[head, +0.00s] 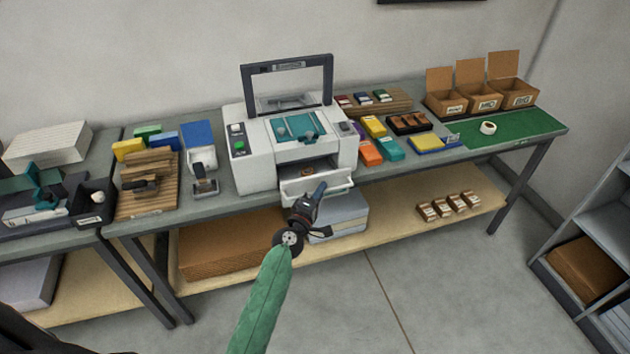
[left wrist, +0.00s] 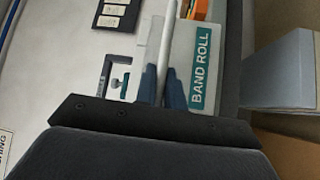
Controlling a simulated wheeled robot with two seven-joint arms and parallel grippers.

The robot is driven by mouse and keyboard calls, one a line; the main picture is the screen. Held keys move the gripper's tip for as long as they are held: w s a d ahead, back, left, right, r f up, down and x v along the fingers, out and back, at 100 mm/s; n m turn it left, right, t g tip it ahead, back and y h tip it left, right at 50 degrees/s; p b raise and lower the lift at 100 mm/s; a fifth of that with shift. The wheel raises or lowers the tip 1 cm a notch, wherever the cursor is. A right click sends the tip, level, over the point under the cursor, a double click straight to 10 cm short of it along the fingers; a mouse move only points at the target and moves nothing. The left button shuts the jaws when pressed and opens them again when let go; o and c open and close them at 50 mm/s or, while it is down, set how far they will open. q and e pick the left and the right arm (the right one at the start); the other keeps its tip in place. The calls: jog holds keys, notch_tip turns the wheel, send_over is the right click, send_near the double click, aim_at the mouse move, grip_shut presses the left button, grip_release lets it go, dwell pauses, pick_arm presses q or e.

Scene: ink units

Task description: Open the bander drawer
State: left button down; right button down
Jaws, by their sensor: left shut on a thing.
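The bander (head: 250,150) is a white machine on the bench with a raised dark-framed lid (head: 287,68) and a teal part on top. Its white drawer (head: 290,188) stands out from the lower front, with its inside partly showing. My left gripper (head: 318,190) is at the drawer front. In the left wrist view its blue fingers (left wrist: 162,85) are shut around the drawer's pale bar handle (left wrist: 168,35), beside a teal BAND ROLL label (left wrist: 203,78). The fingers and wrist hide part of the drawer front. My right gripper is not in view.
Coloured boxes (head: 372,127) stand right of the bander, near a green mat (head: 515,130) and cardboard bins (head: 470,95). A wooden rack (head: 150,170) stands on the left. A grey stack (head: 345,212) lies on the shelf below. The floor in front is clear.

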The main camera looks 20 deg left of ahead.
pick_arm(q)
jog(key=s+d, duration=0.4)
jog(key=s, duration=0.2)
jog(key=shift+s+d, duration=0.25)
jog(key=shift+s, duration=0.15)
jog(key=c, duration=1.8)
grip_release()
jog(key=shift+o, duration=0.2)
jog(key=shift+f, duration=0.1)
